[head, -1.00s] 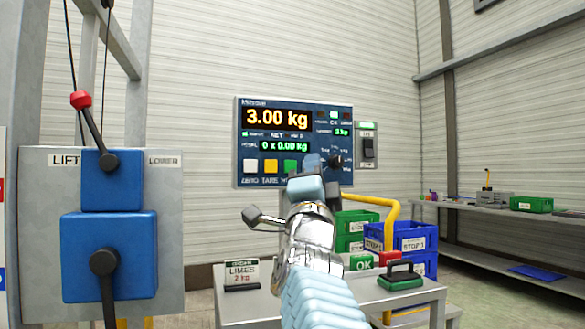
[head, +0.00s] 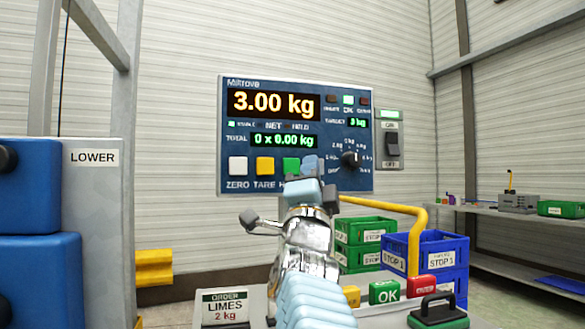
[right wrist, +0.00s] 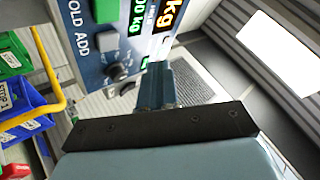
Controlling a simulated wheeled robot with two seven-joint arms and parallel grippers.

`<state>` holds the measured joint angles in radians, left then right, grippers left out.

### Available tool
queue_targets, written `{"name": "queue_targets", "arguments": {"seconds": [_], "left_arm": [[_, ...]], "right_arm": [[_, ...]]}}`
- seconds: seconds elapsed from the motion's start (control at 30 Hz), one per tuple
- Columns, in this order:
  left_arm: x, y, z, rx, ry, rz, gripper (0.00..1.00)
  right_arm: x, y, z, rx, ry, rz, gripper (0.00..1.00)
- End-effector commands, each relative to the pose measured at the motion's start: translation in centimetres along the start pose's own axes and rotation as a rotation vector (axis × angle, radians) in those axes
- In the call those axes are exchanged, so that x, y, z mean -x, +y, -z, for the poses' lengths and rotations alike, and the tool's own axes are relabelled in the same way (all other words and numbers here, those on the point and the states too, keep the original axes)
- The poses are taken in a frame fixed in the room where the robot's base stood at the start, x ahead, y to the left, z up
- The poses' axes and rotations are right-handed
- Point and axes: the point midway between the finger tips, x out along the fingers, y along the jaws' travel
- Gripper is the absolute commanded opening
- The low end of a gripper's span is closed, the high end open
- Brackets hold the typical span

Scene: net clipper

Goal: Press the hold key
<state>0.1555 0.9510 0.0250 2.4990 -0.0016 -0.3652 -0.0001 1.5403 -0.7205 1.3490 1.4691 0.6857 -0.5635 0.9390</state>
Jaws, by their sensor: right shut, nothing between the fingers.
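The scale panel (head: 230,130) is dark blue and reads 3.00 kg, with a lower total line of 0 x 0.00 kg. Its lower row has a white ZERO key, a yellow TARE key and a green hold key (head: 290,165). The hold label is partly hidden. My right gripper (head: 313,168) is shut and empty, its pale blue fingers just right of the hold key, overlapping the spot beside it. I cannot tell whether it touches the panel. In the right wrist view the fingers (right wrist: 158,85) point toward the panel (right wrist: 85,55), where ADD is readable. My left gripper is out of view.
A black knob (head: 351,159) sits right of the keys, and an on/off switch (head: 392,144) is beside the panel. Below are a limes order sign (head: 225,306), a green OK block (head: 384,292) and a yellow rail (head: 415,235).

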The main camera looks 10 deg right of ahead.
Motion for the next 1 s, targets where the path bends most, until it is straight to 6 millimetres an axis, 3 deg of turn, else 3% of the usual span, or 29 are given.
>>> {"name": "queue_targets", "arguments": {"seconds": [0.27,0.57,1.0], "left_arm": [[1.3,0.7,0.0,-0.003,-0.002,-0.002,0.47],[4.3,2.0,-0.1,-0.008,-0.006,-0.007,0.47],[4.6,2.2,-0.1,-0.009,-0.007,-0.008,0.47]], "right_arm": [[-1.4,0.5,-0.8,0.004,0.001,0.000,0.00],[-4.5,2.6,-2.9,0.004,0.001,-0.001,0.00],[-6.1,4.5,-4.5,0.000,0.000,-0.001,0.00]]}}
